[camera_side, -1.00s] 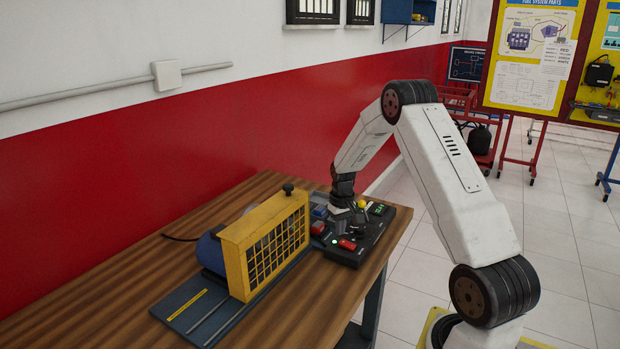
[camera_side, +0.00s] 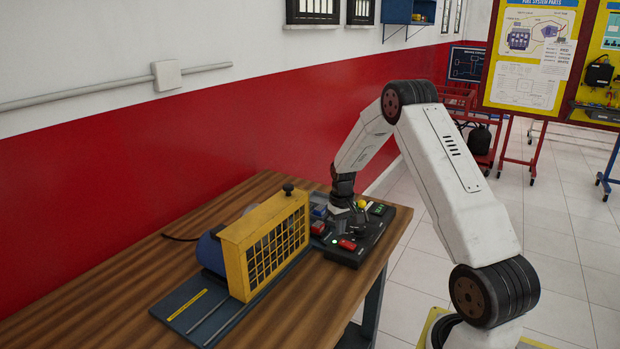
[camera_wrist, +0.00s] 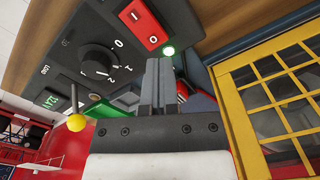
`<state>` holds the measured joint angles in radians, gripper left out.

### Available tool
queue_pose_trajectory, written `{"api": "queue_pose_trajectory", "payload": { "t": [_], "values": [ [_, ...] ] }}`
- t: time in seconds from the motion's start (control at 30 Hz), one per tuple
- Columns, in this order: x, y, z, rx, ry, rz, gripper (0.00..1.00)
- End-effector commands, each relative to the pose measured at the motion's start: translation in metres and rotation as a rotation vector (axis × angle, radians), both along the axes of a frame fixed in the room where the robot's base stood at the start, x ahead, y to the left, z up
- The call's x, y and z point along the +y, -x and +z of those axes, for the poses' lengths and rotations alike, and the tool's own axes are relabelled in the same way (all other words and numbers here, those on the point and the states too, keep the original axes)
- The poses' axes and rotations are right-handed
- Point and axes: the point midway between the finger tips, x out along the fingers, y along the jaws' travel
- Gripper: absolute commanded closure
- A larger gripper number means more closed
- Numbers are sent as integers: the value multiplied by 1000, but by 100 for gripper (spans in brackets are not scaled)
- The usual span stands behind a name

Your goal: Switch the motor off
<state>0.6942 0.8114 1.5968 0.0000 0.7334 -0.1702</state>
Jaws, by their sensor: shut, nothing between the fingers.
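The dark control panel (camera_side: 372,247) lies at the right end of the table. In the wrist view it carries a red rocker switch (camera_wrist: 145,24) marked I and O, a black rotary knob (camera_wrist: 97,61) with numbers around it, and a lit green lamp (camera_wrist: 169,51). The red rocker also shows in the side view (camera_side: 347,245). A blue motor (camera_side: 209,250) sits behind a yellow guard (camera_side: 266,246). My gripper (camera_wrist: 160,66) is shut and empty, low over the panel, its tips near the green lamp and beside the knob. I cannot tell whether they touch anything.
A yellow ball-topped lever (camera_wrist: 76,122), a green-digit display (camera_wrist: 50,98) and a green button (camera_wrist: 101,111) are also on the panel. A red part (camera_side: 318,228) is beside the panel's left edge. The front of the wooden table (camera_side: 110,300) is bare.

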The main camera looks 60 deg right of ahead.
Motion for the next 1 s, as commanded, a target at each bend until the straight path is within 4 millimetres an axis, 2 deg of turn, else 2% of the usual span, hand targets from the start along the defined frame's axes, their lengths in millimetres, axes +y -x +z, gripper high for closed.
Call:
{"api": "queue_pose_trajectory", "payload": {
  "t": [1.0],
  "values": [
    [0, 0, -10, 0, 0, 0, 100]
  ]
}}
